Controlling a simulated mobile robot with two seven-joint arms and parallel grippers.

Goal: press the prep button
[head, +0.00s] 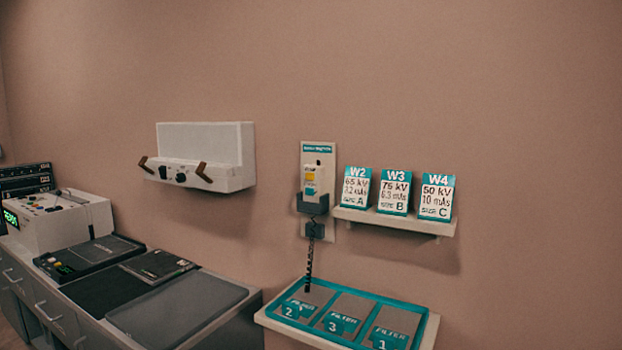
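No button labelled prep can be read in the head view. A small hand switch (311,185) with a yellow patch near its top sits upright in a dark holder (313,206) on a pale wall plate (318,153). The plate's teal label is too small to read. A coiled dark cord (309,262) hangs below the holder. A white control console (55,222) with several small buttons and a green lit display stands at the far left. Neither of my grippers is in view.
A grey cabinet counter (220,318) holds dark flat panels. A white wall unit (205,150) with two brown handles hangs above it. A small shelf (394,220) bears cards W2, W3 and W4. A teal-rimmed tray (290,293) below holds filters 2, 3 and 1.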

